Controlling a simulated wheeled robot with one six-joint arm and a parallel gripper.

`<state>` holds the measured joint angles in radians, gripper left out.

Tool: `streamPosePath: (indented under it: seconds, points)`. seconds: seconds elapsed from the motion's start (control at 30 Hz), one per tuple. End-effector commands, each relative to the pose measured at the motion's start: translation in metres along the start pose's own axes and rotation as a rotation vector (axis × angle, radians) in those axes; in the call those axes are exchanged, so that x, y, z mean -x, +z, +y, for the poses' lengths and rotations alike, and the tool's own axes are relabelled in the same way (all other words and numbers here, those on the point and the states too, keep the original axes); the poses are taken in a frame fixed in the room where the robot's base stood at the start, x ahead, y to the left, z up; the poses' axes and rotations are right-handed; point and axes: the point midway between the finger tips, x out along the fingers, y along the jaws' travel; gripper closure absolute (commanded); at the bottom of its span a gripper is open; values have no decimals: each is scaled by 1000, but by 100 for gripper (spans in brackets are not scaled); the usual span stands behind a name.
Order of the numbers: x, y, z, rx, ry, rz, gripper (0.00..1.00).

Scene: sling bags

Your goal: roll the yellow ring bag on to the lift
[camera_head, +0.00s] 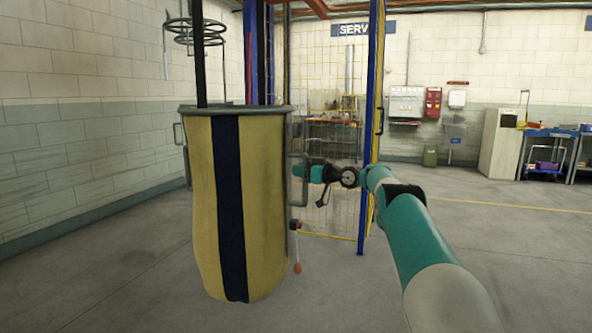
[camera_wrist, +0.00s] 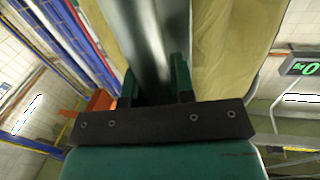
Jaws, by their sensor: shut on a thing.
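The yellow bag (camera_head: 265,215) with a dark blue stripe hangs from a grey ring (camera_head: 215,109) in the head view. Dark straps run up from the ring out of the picture. A grey handle (camera_head: 303,198) stands on the bag's right side. My gripper (camera_head: 300,171) reaches it from the right and is shut on it. In the wrist view, a grey metal bar (camera_wrist: 152,35) lies between the fingers of my gripper (camera_wrist: 157,82), with yellow cloth (camera_wrist: 235,40) beside it. Blue posts (camera_head: 371,120) with yellow mesh, possibly the lift, stand behind the bag. The bag hides part of this structure.
A red pendant (camera_head: 297,268) hangs by the bag's lower right. Empty rings (camera_head: 193,36) hang at upper left near the block wall (camera_head: 85,140). A green-lit display (camera_wrist: 302,67) shows in the wrist view. Floor at right is open; a cabinet (camera_head: 500,143) stands far back.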

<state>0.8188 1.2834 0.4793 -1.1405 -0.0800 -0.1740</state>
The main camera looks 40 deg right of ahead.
Motion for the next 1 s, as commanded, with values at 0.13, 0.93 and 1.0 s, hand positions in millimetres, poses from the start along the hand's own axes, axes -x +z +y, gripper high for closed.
streamPosePath:
  seconds: [0.13,0.93,1.0]
  points:
    - [-1,-1,-1,1,-4,2,100]
    - [24,1,0,-1,1,1,52]
    - [37,2,0,-2,1,0,52]
